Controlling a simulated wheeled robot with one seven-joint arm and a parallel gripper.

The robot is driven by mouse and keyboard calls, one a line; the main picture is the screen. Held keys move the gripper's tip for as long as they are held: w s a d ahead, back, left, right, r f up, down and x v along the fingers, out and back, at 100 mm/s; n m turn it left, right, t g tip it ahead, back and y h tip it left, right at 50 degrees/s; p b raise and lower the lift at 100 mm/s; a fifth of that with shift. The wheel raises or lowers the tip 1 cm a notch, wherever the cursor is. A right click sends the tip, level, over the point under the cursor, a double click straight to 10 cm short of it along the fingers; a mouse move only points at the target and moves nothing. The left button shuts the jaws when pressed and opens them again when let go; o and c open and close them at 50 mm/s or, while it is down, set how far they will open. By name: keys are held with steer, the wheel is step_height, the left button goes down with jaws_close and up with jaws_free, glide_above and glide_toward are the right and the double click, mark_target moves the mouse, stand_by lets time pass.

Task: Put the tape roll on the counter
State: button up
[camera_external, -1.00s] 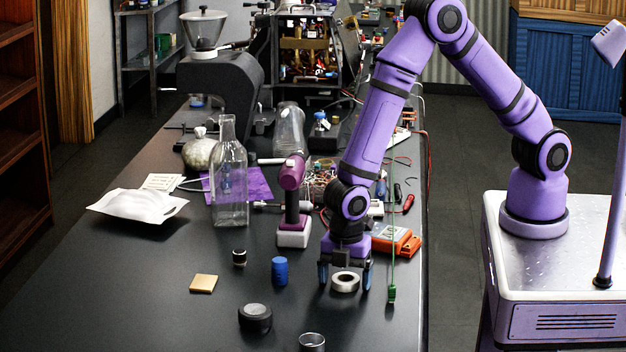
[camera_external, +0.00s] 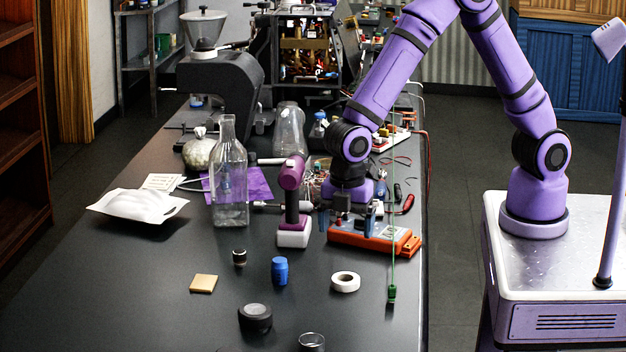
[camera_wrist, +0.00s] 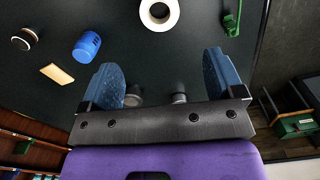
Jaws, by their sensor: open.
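The white tape roll (camera_external: 346,282) lies flat on the dark counter (camera_external: 130,285), its hole facing up. It also shows at the top of the wrist view (camera_wrist: 159,14), beyond the fingertips and apart from them. My gripper (camera_external: 347,224) is open and empty, raised above the counter and behind the roll in the external view, in front of the orange device. In the wrist view its two blue fingers (camera_wrist: 165,80) stand wide apart with nothing between them.
A blue container (camera_external: 279,271) stands left of the roll, with a dark round lid (camera_external: 255,318) nearer the camera. A green clip on a cord (camera_external: 392,294) is at the right edge. An orange device (camera_external: 400,243) and a purple-handled tool (camera_external: 293,205) stand behind.

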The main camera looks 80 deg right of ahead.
steer(key=s+d+r+m+t, duration=0.1)
steer(key=s+d+r+m, duration=0.25)
steer(key=d+r, duration=0.5)
steer(key=s+d+r+m+t, duration=0.1)
steer(key=s+d+r+m, duration=0.25)
steer(key=d+r, duration=0.55)
steer(key=s+d+r+m+t, duration=0.1)
steer(key=s+d+r+m, duration=0.2)
steer(key=s, duration=0.6)
steer(key=s+d+r+m+t, duration=0.2)
steer(key=s+d+r+m, duration=0.2)
steer(key=s+d, duration=0.4)
steer(key=shift+s+d+r+m, duration=0.2)
steer(key=shift+s+m, duration=0.4)
steer(key=shift+m, duration=0.3)
